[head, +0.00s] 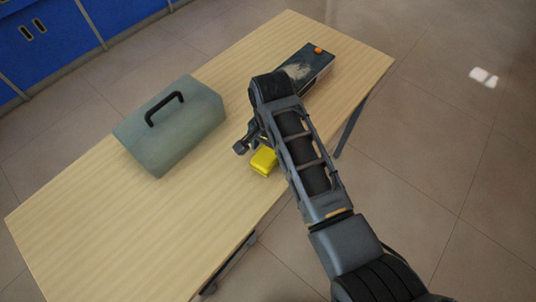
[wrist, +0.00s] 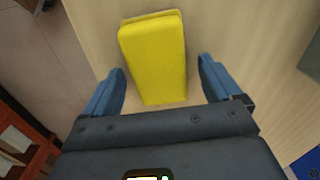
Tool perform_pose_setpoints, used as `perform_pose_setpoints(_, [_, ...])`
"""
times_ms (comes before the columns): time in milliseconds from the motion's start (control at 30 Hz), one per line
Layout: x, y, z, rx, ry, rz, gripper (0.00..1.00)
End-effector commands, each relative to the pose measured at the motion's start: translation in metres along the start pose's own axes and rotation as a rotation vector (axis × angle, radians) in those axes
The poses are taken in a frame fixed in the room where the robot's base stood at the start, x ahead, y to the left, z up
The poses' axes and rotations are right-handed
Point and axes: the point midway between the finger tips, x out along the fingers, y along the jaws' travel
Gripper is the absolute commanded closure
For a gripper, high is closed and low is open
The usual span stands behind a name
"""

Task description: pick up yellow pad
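The yellow pad (head: 263,161) lies on the wooden table near its front edge in the head view, partly beside my arm. My gripper (head: 249,141) is at the pad's upper left there, partly hidden by my arm. In the wrist view the yellow pad (wrist: 154,58) stretches away from between the fingers, its near end between them. My gripper (wrist: 161,85) is open, with a gap between each finger and the pad. I cannot tell how high the fingers are above the table.
A grey-green case (head: 174,130) with a black handle stands on the table (head: 120,225) to the left. A dark box (head: 308,68) with an orange knob is at the far end, near my arm. Blue cabinets (head: 60,38) stand behind. The table's left front part is clear.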

Motion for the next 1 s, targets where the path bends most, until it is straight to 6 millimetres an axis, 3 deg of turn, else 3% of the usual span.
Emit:
perform_pose_setpoints(67, [-0.0001, 0.0000, 0.0000, 0.000, 0.000, 0.000, 0.16])
perform_pose_setpoints(600, [-0.0003, 0.0000, 0.0000, 0.000, 0.000, 0.000, 0.68])
perform_pose_setpoints(1000, [-0.0076, -0.0004, -0.0002, 0.000, 0.000, 0.000, 0.68])
